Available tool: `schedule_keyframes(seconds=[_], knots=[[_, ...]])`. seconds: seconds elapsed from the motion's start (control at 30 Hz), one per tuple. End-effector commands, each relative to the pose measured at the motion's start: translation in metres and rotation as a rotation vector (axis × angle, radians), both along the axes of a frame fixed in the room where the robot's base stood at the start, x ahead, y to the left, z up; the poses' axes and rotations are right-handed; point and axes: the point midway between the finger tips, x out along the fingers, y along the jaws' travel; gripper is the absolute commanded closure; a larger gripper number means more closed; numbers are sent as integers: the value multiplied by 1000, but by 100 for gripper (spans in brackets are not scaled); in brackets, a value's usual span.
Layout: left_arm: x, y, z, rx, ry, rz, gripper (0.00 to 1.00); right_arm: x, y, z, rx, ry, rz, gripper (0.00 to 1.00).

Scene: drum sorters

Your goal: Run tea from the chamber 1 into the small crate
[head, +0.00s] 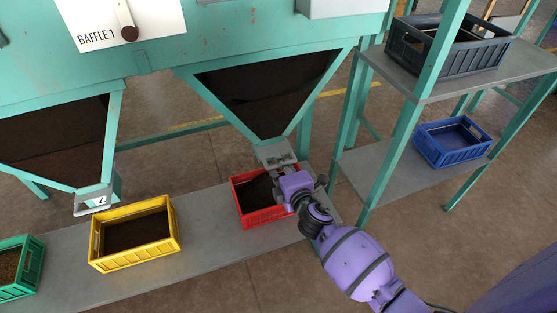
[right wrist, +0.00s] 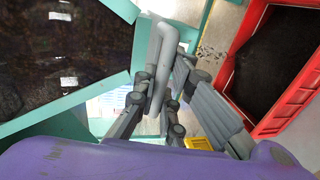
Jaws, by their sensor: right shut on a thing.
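Two teal hoppers with dark loose tea behind their front panes hang over a grey bench; the right one (head: 268,90) has a grey outlet gate (head: 277,156) at its bottom tip. A red crate (head: 270,218) with dark tea in it stands under that outlet; its red wall shows in the right wrist view (right wrist: 290,108). My right gripper (head: 283,174) is at the outlet, above the red crate. In the right wrist view, my gripper (right wrist: 163,88) is shut on a grey looped handle (right wrist: 158,65). Whether tea is flowing is hidden. My left gripper is out of view.
The left hopper (head: 55,140) has its own outlet (head: 93,200). A yellow crate (head: 138,259) with dark contents and a green crate (head: 22,285) stand on the bench (head: 205,225). A shelf at right holds a dark crate (head: 440,62) and a blue crate (head: 455,155).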

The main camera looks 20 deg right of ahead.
Motion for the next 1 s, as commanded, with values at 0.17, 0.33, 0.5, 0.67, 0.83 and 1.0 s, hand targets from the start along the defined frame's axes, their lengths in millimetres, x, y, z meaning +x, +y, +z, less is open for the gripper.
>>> schedule_keyframes(seconds=[0.17,0.33,0.5,0.67,0.83,1.0], knots=[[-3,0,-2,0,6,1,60,1,0,1,1,-2,0,87],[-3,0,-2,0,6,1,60,1,0,1,0,-2,0,71],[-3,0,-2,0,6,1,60,1,0,1,0,-2,0,71],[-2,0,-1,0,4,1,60,-3,0,1,-1,-1,0,71],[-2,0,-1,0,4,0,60,-28,-1,6,-1,0,0,71],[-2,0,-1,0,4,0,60,-66,-2,13,0,1,0,71]])
